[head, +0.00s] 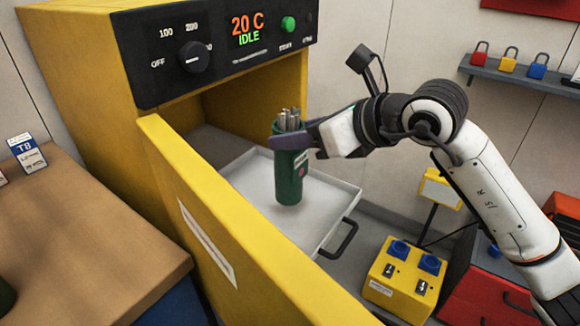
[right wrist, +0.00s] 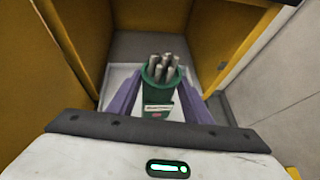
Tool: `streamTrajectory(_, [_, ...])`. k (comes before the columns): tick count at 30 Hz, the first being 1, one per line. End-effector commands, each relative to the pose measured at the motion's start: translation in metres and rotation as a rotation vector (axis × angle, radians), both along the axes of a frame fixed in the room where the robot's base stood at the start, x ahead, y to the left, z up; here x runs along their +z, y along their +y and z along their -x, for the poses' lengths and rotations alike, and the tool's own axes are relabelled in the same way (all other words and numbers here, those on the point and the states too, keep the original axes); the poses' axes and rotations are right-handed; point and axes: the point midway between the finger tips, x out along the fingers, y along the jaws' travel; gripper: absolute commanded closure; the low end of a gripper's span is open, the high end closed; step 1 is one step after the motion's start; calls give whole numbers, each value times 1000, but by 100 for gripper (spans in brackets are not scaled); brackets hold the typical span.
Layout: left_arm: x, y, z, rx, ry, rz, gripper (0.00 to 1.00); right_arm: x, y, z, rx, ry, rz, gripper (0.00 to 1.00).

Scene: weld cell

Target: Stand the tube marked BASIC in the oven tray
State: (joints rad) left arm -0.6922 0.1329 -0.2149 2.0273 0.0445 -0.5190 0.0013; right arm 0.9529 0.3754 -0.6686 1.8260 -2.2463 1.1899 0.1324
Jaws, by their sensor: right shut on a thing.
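A dark green tube (head: 289,178) with several grey rods sticking out of its open top is upright over the oven tray. It also shows in the right wrist view (right wrist: 160,98), with a white label and a pink mark; I cannot read the label's text. The oven tray (head: 335,213) is a pale, shallow metal tray with a dark handle, extending out of the oven. My right gripper (head: 287,139) is shut on the tube near its top, its purple fingers on both sides. I cannot tell whether the tube's base touches the tray. My left gripper is not in view.
The yellow oven (head: 85,60) reads 20 C and IDLE, and its yellow door (head: 240,240) stands open beside the tray. A brown bench (head: 85,235) with a T8 box (head: 27,153) is at left. A yellow box with blue parts (head: 400,280) stands right of the tray.

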Motion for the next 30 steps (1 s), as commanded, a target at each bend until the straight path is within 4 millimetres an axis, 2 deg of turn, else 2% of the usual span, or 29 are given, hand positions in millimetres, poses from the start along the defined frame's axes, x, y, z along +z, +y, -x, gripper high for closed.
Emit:
streamTrajectory(3, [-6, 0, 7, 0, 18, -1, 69, -9, 1, 0, 1, -12, -7, 100])
streamTrajectory(8, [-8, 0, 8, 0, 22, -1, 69, -17, 1, 0, 1, -12, -8, 100])
streamTrajectory(16, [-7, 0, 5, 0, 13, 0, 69, -49, 1, 0, 2, -11, -7, 100])
streamTrajectory(28, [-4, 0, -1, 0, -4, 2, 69, -54, 1, 0, 1, -14, -8, 100])
streamTrajectory(29, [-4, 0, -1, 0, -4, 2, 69, -58, 0, 0, 1, -4, 0, 52])
streamTrajectory(30, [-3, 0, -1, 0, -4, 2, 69, -58, 0, 0, 1, -4, 0, 45])
